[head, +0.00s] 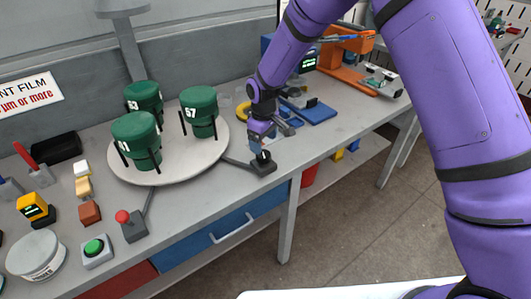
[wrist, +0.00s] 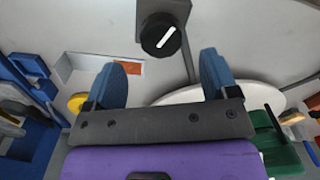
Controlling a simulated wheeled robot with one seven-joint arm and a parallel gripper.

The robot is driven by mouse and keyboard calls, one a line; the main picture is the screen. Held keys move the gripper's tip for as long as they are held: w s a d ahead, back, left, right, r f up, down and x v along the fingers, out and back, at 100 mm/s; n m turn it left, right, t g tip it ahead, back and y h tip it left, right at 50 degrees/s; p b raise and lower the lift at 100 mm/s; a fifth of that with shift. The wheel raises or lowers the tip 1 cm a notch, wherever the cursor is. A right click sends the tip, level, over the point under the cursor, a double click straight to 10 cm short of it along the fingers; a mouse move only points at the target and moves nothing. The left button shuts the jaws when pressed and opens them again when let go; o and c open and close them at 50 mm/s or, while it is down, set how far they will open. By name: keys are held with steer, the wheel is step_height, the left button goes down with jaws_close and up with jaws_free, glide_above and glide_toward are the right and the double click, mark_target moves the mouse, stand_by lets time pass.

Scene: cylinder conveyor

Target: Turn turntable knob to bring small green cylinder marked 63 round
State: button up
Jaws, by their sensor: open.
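The turntable (head: 190,165) is a pale round disc on the bench carrying three green cylinders. The back-left cylinder (head: 144,100) has a label reading 53 or 63; I cannot tell which. The right cylinder (head: 199,108) reads 57, and the front-left one (head: 136,140) seems to end in 1. A black knob (head: 263,157) with a white line sits on a dark base right of the disc. My gripper (head: 260,143) is above the knob. In the wrist view my gripper (wrist: 163,80) has its blue fingers apart and empty, with the knob (wrist: 160,36) beyond the fingertips.
A red-topped lever (head: 124,218) and a green button (head: 94,248) stand at the bench's front left. A yellow ring (head: 243,111) and blue parts (head: 318,112) lie behind my gripper. An orange machine (head: 345,45) stands further right.

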mark_target(263, 153)
steer(key=shift+f, duration=2.95)
steer(key=c, duration=0.9)
